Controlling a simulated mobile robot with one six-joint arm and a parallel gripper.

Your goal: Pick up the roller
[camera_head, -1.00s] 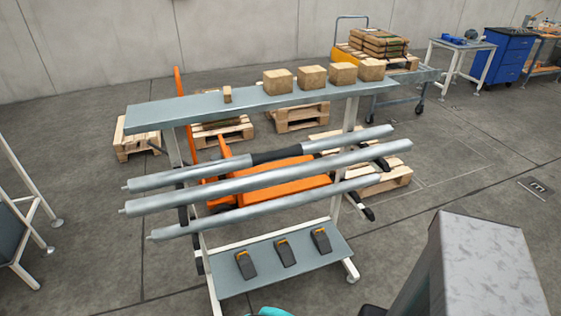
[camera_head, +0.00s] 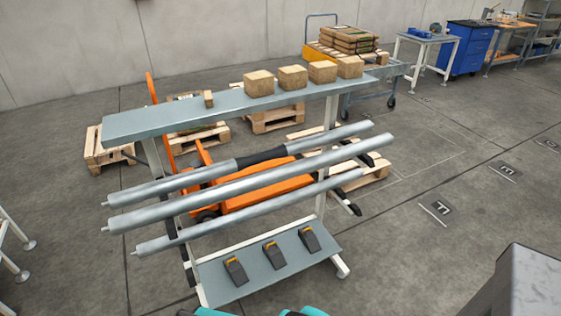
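Three long silver rollers lie across a rack below its grey-green top shelf, one below another. The upper roller (camera_head: 165,187) has a dark band near its middle. The middle roller (camera_head: 250,183) is plain and lies in front. The lower roller (camera_head: 248,213) is plain and thinner-looking. All slope up to the right, and thin shaft ends show at their left. The pictures do not tell which one the task names. My gripper is not in view; only teal parts show at the bottom edge.
The rack's bottom shelf (camera_head: 232,290) holds three dark wedge-like items. An orange pallet truck (camera_head: 270,195) and wooden pallets stand behind. Open floor lies to the right, with marked plates.

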